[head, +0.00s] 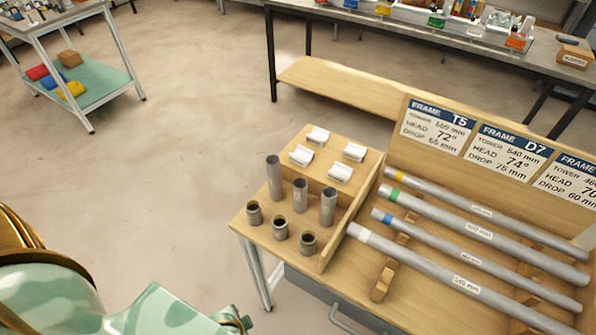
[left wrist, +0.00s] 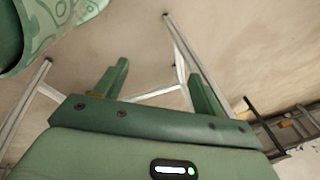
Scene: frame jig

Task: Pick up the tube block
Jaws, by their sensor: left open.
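Several small white blocks, which look like tube blocks, sit on the wooden tray at the left of the bench in the head view: a back one (head: 318,135), a left one (head: 301,155), a right one (head: 354,151) and a front one (head: 340,173). I cannot tell which one is meant. My left gripper (left wrist: 157,70) is open and empty in the left wrist view, with floor and metal legs beyond its fingers. No block shows in that view. My green left arm enters the head view at lower left, short of the bench. My right gripper is not seen.
In front of the blocks stand upright grey tubes (head: 274,178) and short dark-topped cylinders (head: 280,229). A wooden divider (head: 348,222) separates them from long labelled tubes (head: 470,238) on wooden rests. Sign boards (head: 437,128) stand behind. Floor left of the bench is clear.

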